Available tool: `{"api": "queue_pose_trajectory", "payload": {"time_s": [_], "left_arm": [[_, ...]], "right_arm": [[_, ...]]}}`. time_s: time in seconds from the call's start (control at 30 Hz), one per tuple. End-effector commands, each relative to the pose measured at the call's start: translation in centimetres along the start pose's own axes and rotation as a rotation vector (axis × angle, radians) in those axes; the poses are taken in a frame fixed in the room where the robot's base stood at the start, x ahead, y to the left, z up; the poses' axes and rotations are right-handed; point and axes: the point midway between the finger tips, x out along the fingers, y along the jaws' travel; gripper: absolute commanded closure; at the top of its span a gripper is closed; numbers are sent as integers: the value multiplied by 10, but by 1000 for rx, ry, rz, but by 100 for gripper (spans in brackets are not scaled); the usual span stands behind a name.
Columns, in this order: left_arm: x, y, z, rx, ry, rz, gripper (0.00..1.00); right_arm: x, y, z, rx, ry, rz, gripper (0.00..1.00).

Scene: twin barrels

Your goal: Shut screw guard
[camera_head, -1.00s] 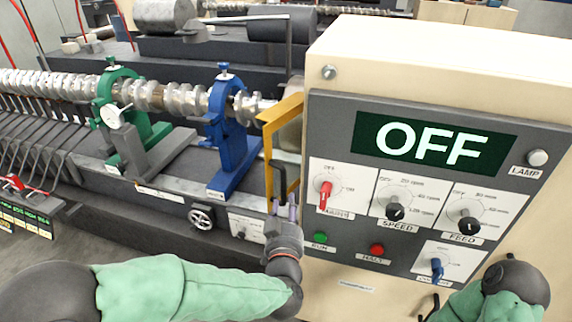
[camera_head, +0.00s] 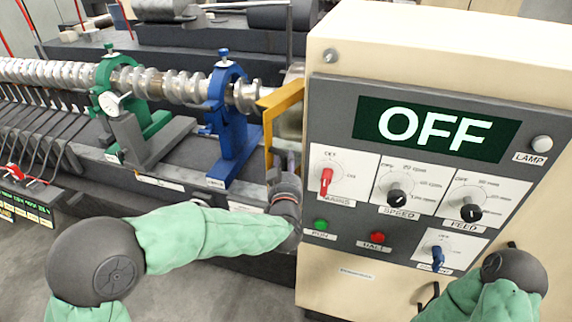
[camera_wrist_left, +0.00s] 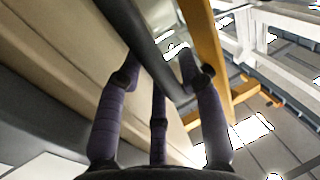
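The yellow screw guard frame (camera_head: 283,100) stands upright at the left side of the control cabinet, beside the right end of the steel screw (camera_head: 175,83). My left gripper (camera_head: 286,165) is at the lower part of this frame, in front of it. In the left wrist view, the gripper's purple fingers (camera_wrist_left: 160,68) are spread. A dark bar (camera_wrist_left: 148,38), which looks like the guard's handle, runs between their tips. Contact is not clear. The yellow frame (camera_wrist_left: 207,65) shows right behind. My right arm is at the bottom right; its gripper is out of view.
The cream cabinet (camera_head: 420,52) fills the right, with a display (camera_head: 435,130) reading OFF and several knobs. A blue clamp (camera_head: 228,125) and a green clamp (camera_head: 125,115) stand around the screw. Grey floor is open at bottom left.

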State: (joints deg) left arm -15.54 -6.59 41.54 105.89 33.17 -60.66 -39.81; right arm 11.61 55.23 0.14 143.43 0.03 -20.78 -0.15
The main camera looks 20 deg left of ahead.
Motion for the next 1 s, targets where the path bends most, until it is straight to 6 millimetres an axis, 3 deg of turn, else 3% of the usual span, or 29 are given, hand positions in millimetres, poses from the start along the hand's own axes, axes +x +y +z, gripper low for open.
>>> {"api": "queue_pose_trajectory", "payload": {"time_s": [0.27, 0.4, 0.73, 1.0], "left_arm": [[1, 0, 0, 0, 1, 0, 65], [1, 0, 0, 0, 1, 0, 100], [1, -2, 0, -1, 2, 11, 100], [6, -17, 2, -1, 4, 84, 100]], "right_arm": [[0, 0, 0, 0, 0, 0, 60], [0, 0, 0, 0, 0, 0, 60], [4, 1, 0, 0, 0, 0, 60], [24, 9, -1, 0, 0, 0, 60]]}}
